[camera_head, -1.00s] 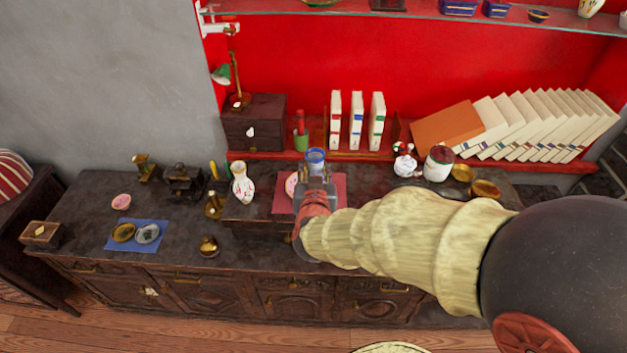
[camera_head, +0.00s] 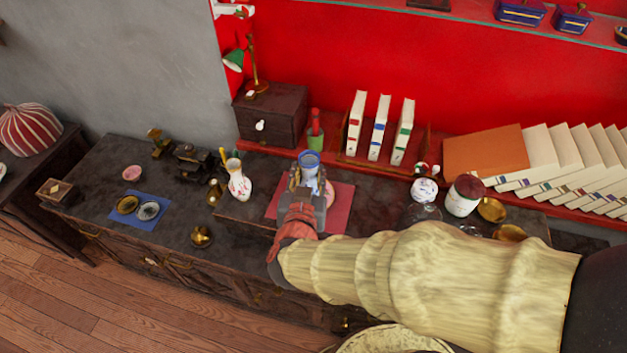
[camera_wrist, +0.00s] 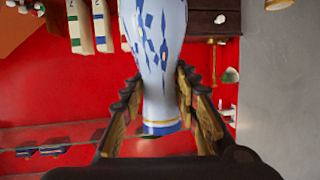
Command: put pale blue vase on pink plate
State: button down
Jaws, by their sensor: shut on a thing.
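The pale blue vase (camera_head: 309,160) with dark blue patterns is held in my gripper (camera_head: 306,183) over the red mat (camera_head: 342,212). In the wrist view the vase (camera_wrist: 155,45) stands between the two fingers of my gripper (camera_wrist: 158,88), which are shut on it; its upper end in that picture is cut off. A pink piece (camera_head: 329,192) shows beside my gripper on the mat, mostly hidden; I cannot tell whether it is a plate. A small pink dish (camera_head: 132,173) lies at the left of the dark cabinet top.
A white flowered vase (camera_head: 238,182) stands left of the mat. White and red jars (camera_head: 463,196) and brass bowls stand at the right. Upright books (camera_head: 380,130) and a green cup (camera_head: 315,140) stand behind. A blue mat (camera_head: 140,208) with two small dishes lies at the left.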

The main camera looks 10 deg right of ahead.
jog(key=w+d+f+b, duration=0.1)
jog(key=w+f+b, duration=0.6)
jog(key=w+f, duration=0.5)
jog(key=shift+w+f, duration=0.3)
jog(key=shift+w, duration=0.3)
jog(key=shift+f, duration=0.15)
jog(key=c, duration=1.4)
grip_release()
jog(key=shift+o, duration=0.3)
